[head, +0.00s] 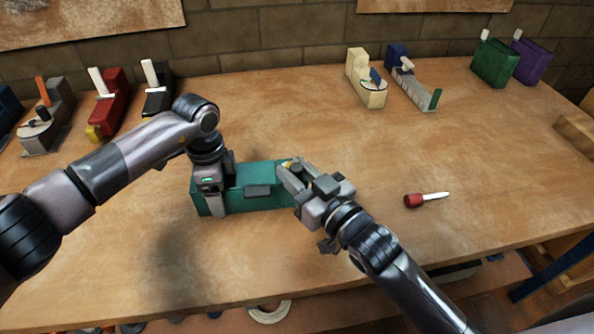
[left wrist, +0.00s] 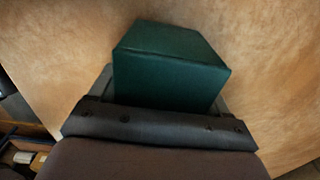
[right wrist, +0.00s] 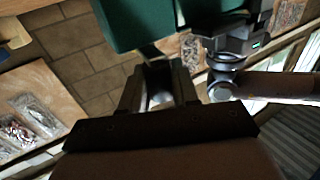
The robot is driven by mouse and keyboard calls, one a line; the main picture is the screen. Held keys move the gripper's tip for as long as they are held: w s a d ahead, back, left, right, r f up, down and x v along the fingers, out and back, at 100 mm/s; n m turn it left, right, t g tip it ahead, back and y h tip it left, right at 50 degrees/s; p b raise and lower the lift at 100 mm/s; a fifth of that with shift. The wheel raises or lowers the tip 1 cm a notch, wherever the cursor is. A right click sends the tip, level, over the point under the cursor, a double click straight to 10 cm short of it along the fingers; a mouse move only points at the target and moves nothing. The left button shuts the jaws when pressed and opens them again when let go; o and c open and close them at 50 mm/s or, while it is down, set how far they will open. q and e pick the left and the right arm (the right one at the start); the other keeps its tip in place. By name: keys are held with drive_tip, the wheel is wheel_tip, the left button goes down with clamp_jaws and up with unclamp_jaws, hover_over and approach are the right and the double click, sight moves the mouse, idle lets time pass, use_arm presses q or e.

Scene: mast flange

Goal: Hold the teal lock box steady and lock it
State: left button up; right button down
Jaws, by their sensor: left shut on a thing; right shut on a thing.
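The teal lock box (head: 238,175) lies on the wooden table, with a dark grey plate (head: 257,191) on its front. My left gripper (head: 209,195) is shut across the box's left end. In the left wrist view, the box (left wrist: 170,60) sits between its fingers. My right gripper (head: 288,178) is at the box's right end, its fingers hiding part of it. A small yellowish spot shows by its fingertips. In the right wrist view, the gripper (right wrist: 158,85) is closed on a small pale thing just below the box (right wrist: 138,22); I cannot tell what it is.
A small red-handled tool (head: 426,199) lies to the right on the table. A red block-like device (head: 116,95), a cream one (head: 366,80) and green (head: 495,62) and purple (head: 531,62) boxes stand along the back. The table in front of the box is clear.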

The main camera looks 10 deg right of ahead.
drive_tip(key=shift+r, duration=0.1)
drive_tip(key=c, duration=0.9)
unclamp_jaws()
drive_tip(key=shift+d, duration=0.1)
drive_tip(key=v, duration=1.2)
use_arm(q)
drive_tip(key=o, duration=1.3)
